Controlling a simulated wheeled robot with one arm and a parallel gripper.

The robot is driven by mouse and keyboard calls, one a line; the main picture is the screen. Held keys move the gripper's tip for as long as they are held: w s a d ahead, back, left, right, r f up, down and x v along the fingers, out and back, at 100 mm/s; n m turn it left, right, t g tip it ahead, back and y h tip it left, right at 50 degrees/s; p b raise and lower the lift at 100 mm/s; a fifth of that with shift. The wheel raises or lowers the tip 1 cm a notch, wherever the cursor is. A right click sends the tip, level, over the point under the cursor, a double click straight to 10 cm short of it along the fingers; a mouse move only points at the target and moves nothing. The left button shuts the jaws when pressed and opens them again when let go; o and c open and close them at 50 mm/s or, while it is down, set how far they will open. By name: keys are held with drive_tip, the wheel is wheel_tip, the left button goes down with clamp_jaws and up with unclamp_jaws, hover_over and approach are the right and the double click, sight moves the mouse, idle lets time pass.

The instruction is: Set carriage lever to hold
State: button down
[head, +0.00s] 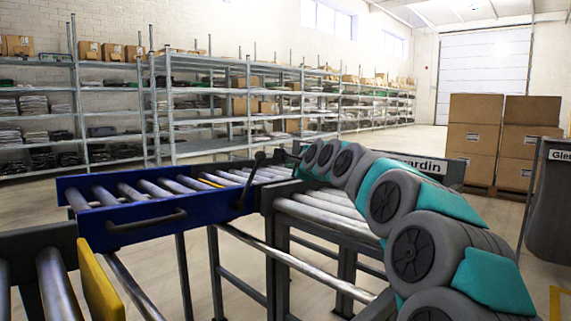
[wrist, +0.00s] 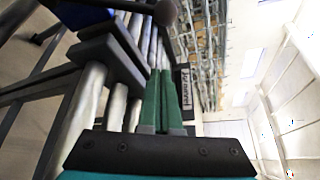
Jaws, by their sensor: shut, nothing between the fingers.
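The blue carriage (head: 130,222) with metal rollers sits in the conveyor line at left. Its dark lever (head: 249,183) stands at the right end, tilted up to the right, with a round black knob (head: 260,156) on top. In the wrist view, the lever's knob (wrist: 165,12) is at the top edge and a little of the blue carriage (wrist: 88,14) shows at upper left. My gripper (wrist: 160,73) has its green fingers together, empty and apart from the knob. In the head view, my arm mostly hides the gripper. No lever position marking is readable.
A roller conveyor (head: 318,212) adjoins the carriage on the right, and another conveyor section (head: 57,285) with a yellow plate (head: 96,280) is at front left. Shelving (head: 225,121) stands behind. Stacked cartons (head: 475,108) and a grey bin (head: 549,205) are at right. Open floor lies behind the conveyors.

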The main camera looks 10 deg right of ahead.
drive_tip(key=x, duration=0.8)
drive_tip(key=shift+w, duration=0.2)
drive_tip(key=shift+a+r, duration=0.1)
drive_tip(key=shift+a, duration=0.1)
drive_tip(key=shift+s+a+r, duration=0.25)
drive_tip(key=shift+a, duration=0.25)
drive_tip(key=shift+s+a+r, duration=0.25)
drive_tip(key=shift+a, duration=0.25)
drive_tip(key=shift+s+a+r, duration=0.2)
drive_tip(key=shift+a+r, duration=0.05)
drive_tip(key=shift+a, duration=0.25)
drive_tip(key=shift+r, duration=0.1)
